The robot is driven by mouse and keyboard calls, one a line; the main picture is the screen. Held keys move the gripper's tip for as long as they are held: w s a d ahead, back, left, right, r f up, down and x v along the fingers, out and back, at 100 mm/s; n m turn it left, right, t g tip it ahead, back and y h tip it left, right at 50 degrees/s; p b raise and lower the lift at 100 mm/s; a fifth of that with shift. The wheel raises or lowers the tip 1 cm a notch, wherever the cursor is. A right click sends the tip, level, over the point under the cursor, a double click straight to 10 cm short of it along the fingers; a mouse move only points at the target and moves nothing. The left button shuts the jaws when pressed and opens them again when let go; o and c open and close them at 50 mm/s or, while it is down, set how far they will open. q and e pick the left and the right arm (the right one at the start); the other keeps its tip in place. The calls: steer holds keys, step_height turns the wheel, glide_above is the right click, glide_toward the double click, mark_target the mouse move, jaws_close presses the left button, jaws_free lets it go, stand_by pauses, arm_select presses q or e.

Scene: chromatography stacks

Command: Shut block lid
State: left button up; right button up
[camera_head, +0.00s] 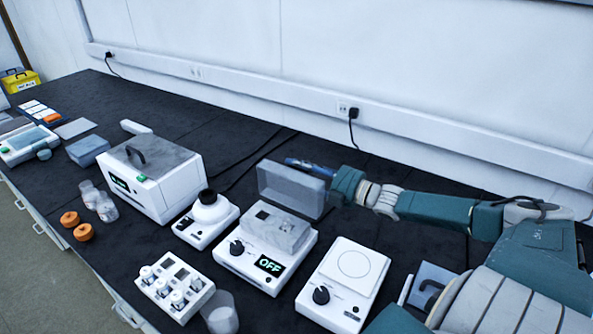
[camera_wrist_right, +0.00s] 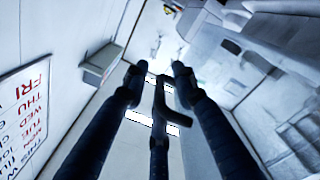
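The block heater (camera_head: 266,250) is a white box with a black knob and a lit display reading OFF, in the middle front of the head view. Its grey translucent lid (camera_head: 291,190) stands raised at the back edge, open, above the grey block (camera_head: 277,229). My right gripper (camera_head: 308,166) is behind the lid, with its fingers partly hidden by it; I cannot tell whether they touch. In the right wrist view the dark fingers of my right gripper (camera_wrist_right: 157,78) are spread, with nothing between them. My left gripper is not in view.
A white device with a round plate (camera_head: 344,284) stands right of the heater. A device with a black-topped round head (camera_head: 207,215) and a larger lidded box (camera_head: 149,176) stand left. A clear beaker (camera_head: 220,314) is in front. Bare dark bench lies behind the heater.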

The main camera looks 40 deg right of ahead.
steer(key=shift+w+a, duration=0.1)
steer(key=shift+w, duration=0.15)
jaws_close()
